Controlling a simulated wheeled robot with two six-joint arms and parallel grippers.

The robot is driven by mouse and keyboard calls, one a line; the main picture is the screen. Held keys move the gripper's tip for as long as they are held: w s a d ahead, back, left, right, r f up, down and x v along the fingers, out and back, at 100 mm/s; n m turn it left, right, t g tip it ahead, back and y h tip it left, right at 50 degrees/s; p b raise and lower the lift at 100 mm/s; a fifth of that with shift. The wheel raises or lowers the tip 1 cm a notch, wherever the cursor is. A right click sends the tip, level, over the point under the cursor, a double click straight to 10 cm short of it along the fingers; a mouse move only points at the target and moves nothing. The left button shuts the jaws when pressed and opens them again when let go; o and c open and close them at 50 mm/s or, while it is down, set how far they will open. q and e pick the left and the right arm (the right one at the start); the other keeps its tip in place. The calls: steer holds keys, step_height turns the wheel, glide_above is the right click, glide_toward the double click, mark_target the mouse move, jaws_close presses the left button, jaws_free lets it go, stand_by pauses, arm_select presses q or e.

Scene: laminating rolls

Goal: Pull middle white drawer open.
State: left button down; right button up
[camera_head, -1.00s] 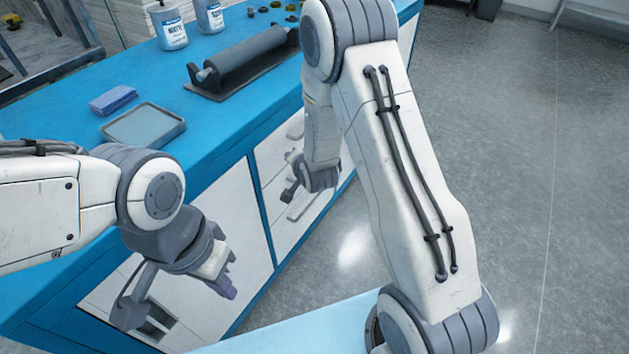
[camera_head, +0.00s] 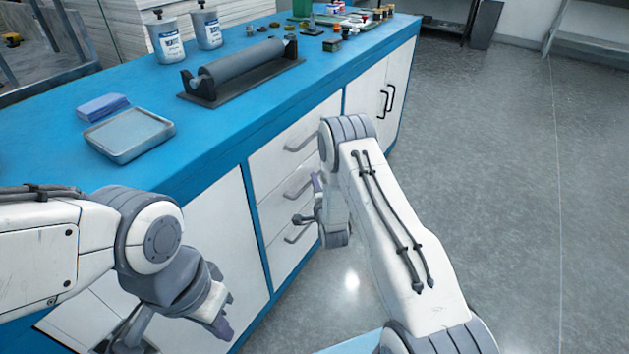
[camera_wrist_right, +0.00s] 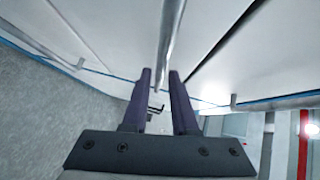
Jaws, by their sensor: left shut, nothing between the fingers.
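The middle white drawer (camera_head: 273,200) is in the front of the blue bench and looks shut. Its grey bar handle (camera_head: 299,189) is beside my right gripper (camera_head: 314,188), whose fingers are partly hidden by its arm. In the right wrist view, the right gripper (camera_wrist_right: 159,76) has its two dark fingers apart. A silver handle bar (camera_wrist_right: 170,38) runs between the fingertips or just beyond them; I cannot tell whether they touch it. My left gripper (camera_head: 224,318) is shut and empty, low at the left in front of the bench.
Another drawer handle (camera_head: 301,143) is above and one (camera_head: 298,235) is below the middle one. A cupboard with black handles (camera_head: 387,101) is further right. A roller (camera_head: 240,65), a grey tray (camera_head: 130,134) and bottles stand on the bench. The floor (camera_head: 500,180) at right is clear.

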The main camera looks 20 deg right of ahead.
steer(key=shift+w+d+f, duration=0.1)
steer(key=shift+w+f, duration=0.05)
steer(key=shift+w, duration=0.6)
steer(key=shift+w+d+f, duration=0.1)
steer(key=shift+w, duration=0.6)
jaws_close()
